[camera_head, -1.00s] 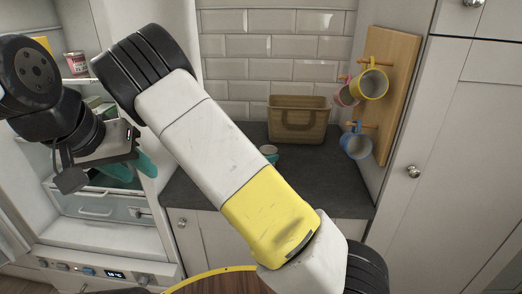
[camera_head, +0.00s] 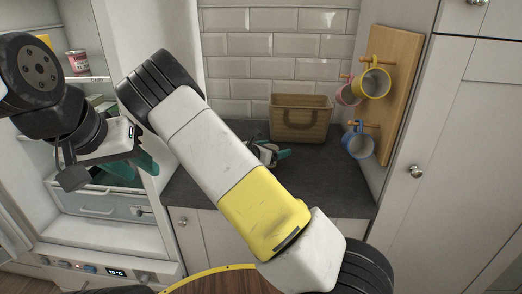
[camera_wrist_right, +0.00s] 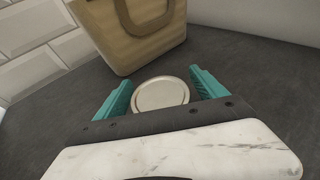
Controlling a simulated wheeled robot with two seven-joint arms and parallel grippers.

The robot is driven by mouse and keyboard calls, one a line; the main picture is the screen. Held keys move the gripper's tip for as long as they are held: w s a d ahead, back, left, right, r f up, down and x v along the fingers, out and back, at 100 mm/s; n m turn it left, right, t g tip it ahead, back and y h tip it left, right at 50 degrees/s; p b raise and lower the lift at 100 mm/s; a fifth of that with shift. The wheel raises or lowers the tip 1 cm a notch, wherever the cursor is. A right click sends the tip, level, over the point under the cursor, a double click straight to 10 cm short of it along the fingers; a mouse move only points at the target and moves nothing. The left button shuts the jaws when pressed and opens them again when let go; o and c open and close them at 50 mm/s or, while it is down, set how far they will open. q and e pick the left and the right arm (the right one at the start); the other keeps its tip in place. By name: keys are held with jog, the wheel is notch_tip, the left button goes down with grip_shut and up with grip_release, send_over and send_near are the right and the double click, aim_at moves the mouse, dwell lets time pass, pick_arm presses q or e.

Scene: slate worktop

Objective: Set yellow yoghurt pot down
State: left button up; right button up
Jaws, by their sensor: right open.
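A round pot with a pale, silvery lid (camera_wrist_right: 160,94) stands on the slate worktop (camera_wrist_right: 255,80) in the right wrist view. Its side is hidden, so I cannot see any yellow on it. My right gripper (camera_wrist_right: 160,97) is open, with its teal fingers on either side of the pot and a gap showing beside the lid. In the head view this gripper (camera_head: 270,153) is over the worktop, in front of the basket, partly hidden by my arm. My left gripper (camera_head: 134,168) is in front of the open fridge; I cannot tell how far its fingers are apart.
A wicker basket (camera_head: 300,120) stands at the back of the worktop, just behind the pot. A wooden rack (camera_head: 393,85) with hanging mugs is on the right wall. A red can (camera_head: 78,63) stands on a fridge shelf. The worktop's right side is clear.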

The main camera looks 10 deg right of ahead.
jog(key=c, duration=1.6)
jog(key=shift+c, duration=0.7)
jog(key=shift+r, duration=0.15)
